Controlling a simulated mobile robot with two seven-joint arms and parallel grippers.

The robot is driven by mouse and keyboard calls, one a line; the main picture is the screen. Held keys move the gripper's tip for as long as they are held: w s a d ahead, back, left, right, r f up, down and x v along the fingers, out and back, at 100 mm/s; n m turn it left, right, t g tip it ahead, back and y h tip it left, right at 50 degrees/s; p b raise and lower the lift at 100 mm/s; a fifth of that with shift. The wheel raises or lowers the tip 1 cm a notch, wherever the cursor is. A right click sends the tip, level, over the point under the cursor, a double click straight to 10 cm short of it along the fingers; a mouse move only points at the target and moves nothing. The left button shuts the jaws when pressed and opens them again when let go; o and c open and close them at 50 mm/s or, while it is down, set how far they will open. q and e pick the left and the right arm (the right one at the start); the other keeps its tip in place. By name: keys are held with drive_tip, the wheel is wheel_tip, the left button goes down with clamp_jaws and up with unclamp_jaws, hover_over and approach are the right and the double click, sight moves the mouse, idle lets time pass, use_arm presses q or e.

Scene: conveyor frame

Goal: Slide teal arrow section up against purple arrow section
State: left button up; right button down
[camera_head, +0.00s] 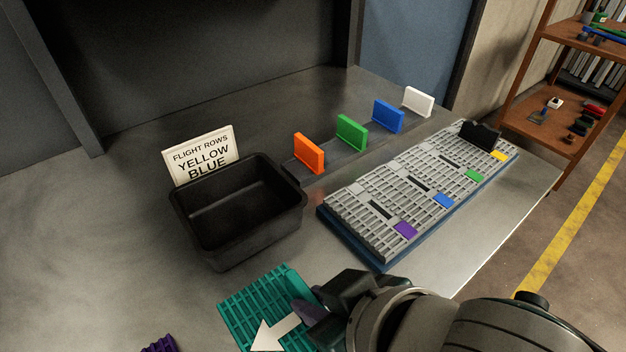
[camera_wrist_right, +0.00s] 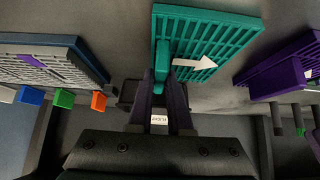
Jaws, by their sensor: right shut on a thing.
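The teal arrow section (camera_head: 262,302) is a slatted grid with a white arrow, at the bottom of the head view. It also shows in the right wrist view (camera_wrist_right: 215,32), with a raised teal grip. My right gripper (camera_head: 312,312) is at its right side, and its fingers are closed on that grip in the right wrist view (camera_wrist_right: 168,85). The purple arrow section (camera_head: 160,344) is mostly cut off at the bottom left of the head view. In the right wrist view (camera_wrist_right: 298,55) it lies apart from the teal section, with a visible gap. My left gripper is not seen.
A black bin (camera_head: 240,225) stands behind the teal section, with a sign (camera_head: 203,155) reading "FLIGHT ROWS YELLOW BLUE". A grey slatted conveyor panel (camera_head: 385,225) with colored marks lies to the right. Orange (camera_head: 309,153), green, blue and white upright plates stand behind.

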sight(258, 323)
drive_tip(key=shift+a, duration=0.1)
drive_tip(key=shift+s+a, duration=0.9)
drive_tip(key=shift+a, duration=0.25)
drive_tip(key=shift+s+a+p, duration=0.3)
drive_tip(key=shift+s+a, duration=0.45)
drive_tip(key=shift+a, duration=0.3)
drive_tip(key=c, duration=0.8)
unclamp_jaws()
drive_tip(key=shift+o, duration=0.2)
